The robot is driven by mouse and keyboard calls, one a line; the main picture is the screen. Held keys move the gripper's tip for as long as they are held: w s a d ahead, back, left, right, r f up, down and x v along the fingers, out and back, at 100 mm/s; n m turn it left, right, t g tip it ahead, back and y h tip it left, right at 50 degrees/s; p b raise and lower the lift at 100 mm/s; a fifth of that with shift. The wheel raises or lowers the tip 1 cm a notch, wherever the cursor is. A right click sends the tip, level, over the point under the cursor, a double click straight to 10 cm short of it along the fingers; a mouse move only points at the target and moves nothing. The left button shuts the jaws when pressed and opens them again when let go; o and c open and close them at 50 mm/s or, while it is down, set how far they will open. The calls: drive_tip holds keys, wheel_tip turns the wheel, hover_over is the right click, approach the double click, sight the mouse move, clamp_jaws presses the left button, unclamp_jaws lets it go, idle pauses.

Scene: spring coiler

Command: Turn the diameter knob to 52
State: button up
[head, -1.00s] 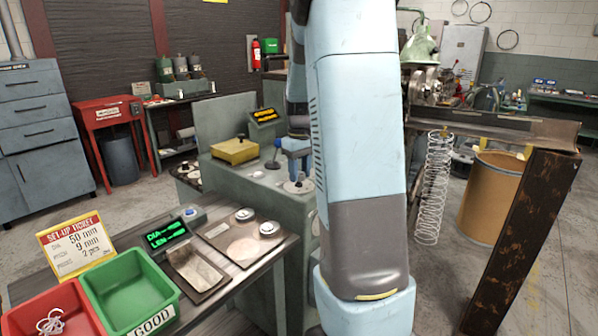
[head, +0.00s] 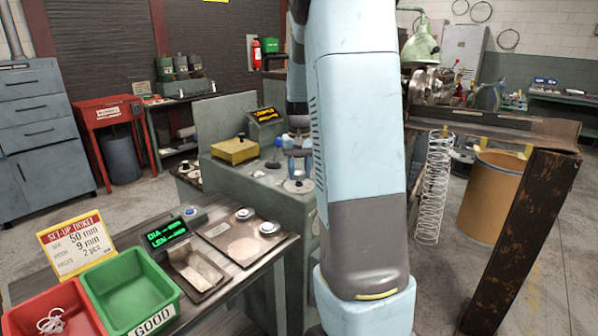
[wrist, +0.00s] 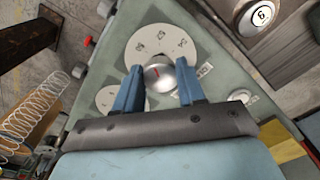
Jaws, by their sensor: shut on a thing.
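A silver knob (wrist: 159,76) with a red pointer line sits over a pale round dial plate (wrist: 152,44) with printed marks in the wrist view. The marks are too small for me to read surely. My gripper (wrist: 160,88) has its two blue fingers on either side of the knob and is shut on it. In the head view my gripper (head: 291,162) is low over the green-grey console (head: 240,182), partly hidden by my arm. The console's display (head: 266,115) has yellow text that I cannot read.
A second dial plate (wrist: 108,98) lies left of the gripped knob and a white button (wrist: 246,98) right. A yellow box (head: 234,150) stands on the console. A set-up ticket (head: 75,245) reads 50 mm, 9 mm, 2 pcs. A green bin (head: 128,285) stands in front.

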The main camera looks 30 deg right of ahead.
sight(299, 173)
drive_tip(key=shift+m, duration=1.7)
drive_tip(key=o, duration=1.1)
drive_tip(key=shift+c, duration=0.2)
wheel_tip(299, 173, up, 14)
drive_tip(key=shift+f, duration=0.15)
